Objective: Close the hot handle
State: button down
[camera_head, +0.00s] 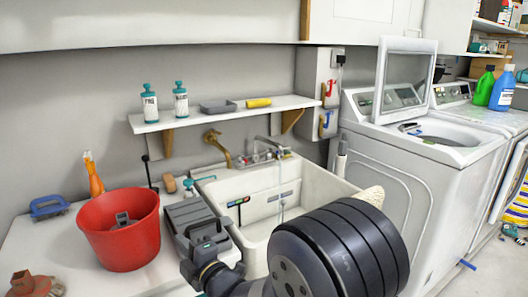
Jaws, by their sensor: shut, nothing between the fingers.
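A silver tap (270,152) with small handles stands at the back edge of the white sink (340,190). The handles are small in the picture, and I cannot tell which is the hot one or how far it is turned. A thin pale streak (281,200) hangs below the spout, possibly running water. A brass curved spout (217,148) stands to the left of the tap. My gripper (197,238) is shut and empty at the sink's left side, in front of and apart from the tap. My dark arm link hides the sink's front right.
A red bucket (118,238) and an orange bottle (94,176) stand on the left counter. A grey ribbed object (188,211) lies beside my gripper. A white shelf (225,114) hangs above the tap. A washing machine (410,160) stands to the right.

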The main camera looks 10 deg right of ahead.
aim_at(242, 156)
jog(key=i+l, duration=0.2)
jog(key=i+l+z, duration=0.15)
jog(key=i, duration=0.25)
jog(key=i+j+z, duration=0.15)
jog(key=i, duration=0.2)
jog(key=i+j+z, duration=0.1)
jog(key=i, duration=0.25)
